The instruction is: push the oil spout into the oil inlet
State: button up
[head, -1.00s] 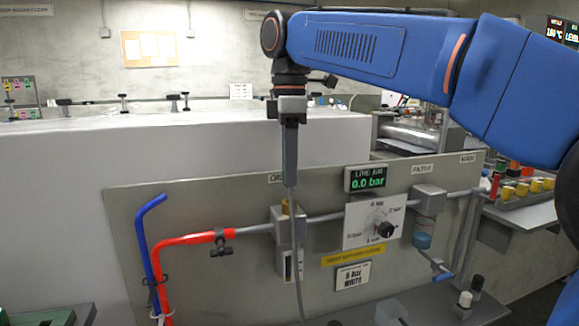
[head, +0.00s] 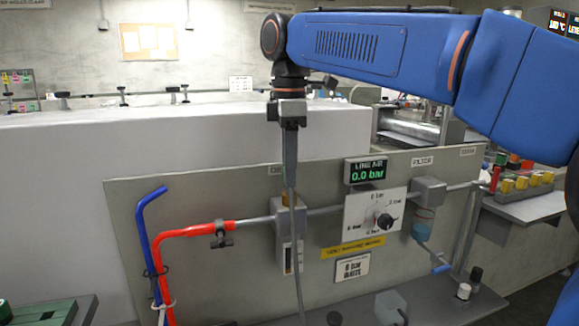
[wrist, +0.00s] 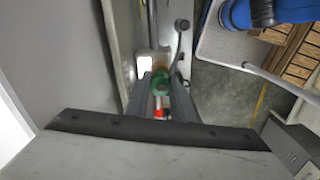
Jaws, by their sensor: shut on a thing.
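My gripper (head: 290,180) points straight down in front of the panel, seen edge-on in the head view. In the wrist view, its two dark fingers (wrist: 161,95) are closed around a small green and red piece (wrist: 160,86), which I take for the oil spout. The spout is not clearly visible in the head view. The oiler (head: 290,222) is a grey block on the panel's pipe.
A thin grey line runs down below the fingertips; I cannot tell what it is. The grey panel (head: 240,185) carries a red hose (head: 190,229), a blue hose (head: 147,240), a pressure display (head: 365,171), a dial (head: 383,221) and a filter (head: 422,231). A pale wall (head: 180,150) stands behind.

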jog(key=shift+f, duration=0.25)
jog(key=o, duration=1.1)
notch_tip(320, 180, up, 12)
